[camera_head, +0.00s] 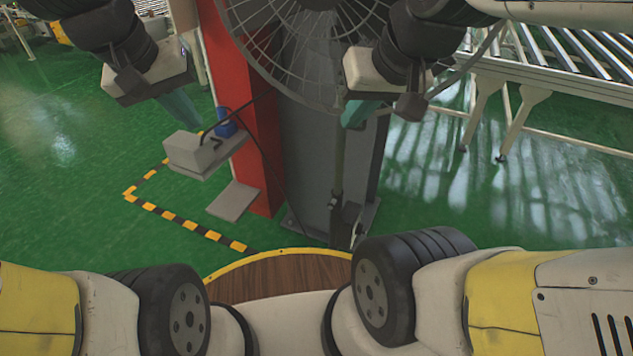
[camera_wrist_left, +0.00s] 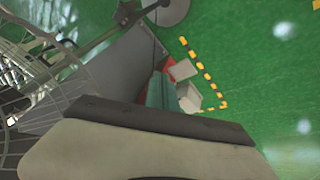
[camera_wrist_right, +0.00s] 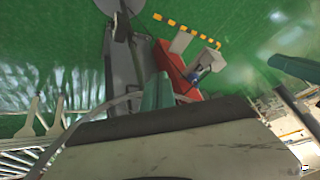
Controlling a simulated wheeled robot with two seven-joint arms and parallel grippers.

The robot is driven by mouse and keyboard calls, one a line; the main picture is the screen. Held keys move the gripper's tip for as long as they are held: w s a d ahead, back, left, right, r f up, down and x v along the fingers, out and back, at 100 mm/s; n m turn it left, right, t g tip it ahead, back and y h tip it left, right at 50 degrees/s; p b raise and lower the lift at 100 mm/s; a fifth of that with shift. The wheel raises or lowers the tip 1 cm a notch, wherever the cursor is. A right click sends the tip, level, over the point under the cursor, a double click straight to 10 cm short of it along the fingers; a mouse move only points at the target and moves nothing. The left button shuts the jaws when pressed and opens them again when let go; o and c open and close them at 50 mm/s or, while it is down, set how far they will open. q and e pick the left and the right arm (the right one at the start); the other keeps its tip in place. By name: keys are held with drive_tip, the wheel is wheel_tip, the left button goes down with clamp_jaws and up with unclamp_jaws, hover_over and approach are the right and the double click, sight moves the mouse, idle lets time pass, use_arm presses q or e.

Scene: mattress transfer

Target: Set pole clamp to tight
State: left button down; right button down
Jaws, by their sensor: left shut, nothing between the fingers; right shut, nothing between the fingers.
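A fan with a round wire cage (camera_head: 290,45) stands ahead of me, on a thin dark pole (camera_head: 339,165). A thicker dark fitting on the pole (camera_head: 335,208) may be the pole clamp; its setting is too small to tell. The fitting also shows in the left wrist view (camera_wrist_left: 127,13). My right gripper (camera_head: 354,113) is shut and empty, and overlaps the upper pole in the head view; I cannot tell whether it touches. My left gripper (camera_head: 184,108) is shut and empty in the air, well left of the pole.
A grey steel column (camera_head: 365,150) stands behind the pole, with a red column (camera_head: 245,100) left of it. A grey box (camera_head: 190,152) and a blue item (camera_head: 226,122) are by the red column. A roller conveyor (camera_head: 540,75) is at right. Green floor lies open at left.

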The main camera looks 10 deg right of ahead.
sight(336, 213)
use_arm(q)
drive_tip(key=w+d+f+n+g+h, duration=0.1)
drive_tip(key=w+d+f+n+g, duration=0.2)
drive_tip(key=w+f, duration=0.45)
drive_tip(key=w+d+f+n+g+h, duration=0.1)
drive_tip(key=w+d+f+g, duration=0.1)
drive_tip(key=w+d+f, duration=0.55)
drive_tip(key=w+d+f+n+g+h, duration=0.1)
drive_tip(key=w+d+f+n+g, duration=0.1)
drive_tip(key=f, duration=1)
drive_tip(key=w+d+f+n+g+h, duration=0.2)
drive_tip(key=d+f+n+g, duration=0.1)
drive_tip(key=f, duration=1)
drive_tip(key=shift+w+d+n, duration=0.15)
drive_tip(key=shift+d+n, duration=0.55)
drive_tip(key=shift+d, duration=0.55)
drive_tip(key=shift+f, duration=0.1)
drive_tip(key=s+d+f, duration=0.4)
drive_tip(key=s+d, duration=0.2)
drive_tip(key=d, duration=0.3)
drive_tip(key=shift+f, duration=0.25)
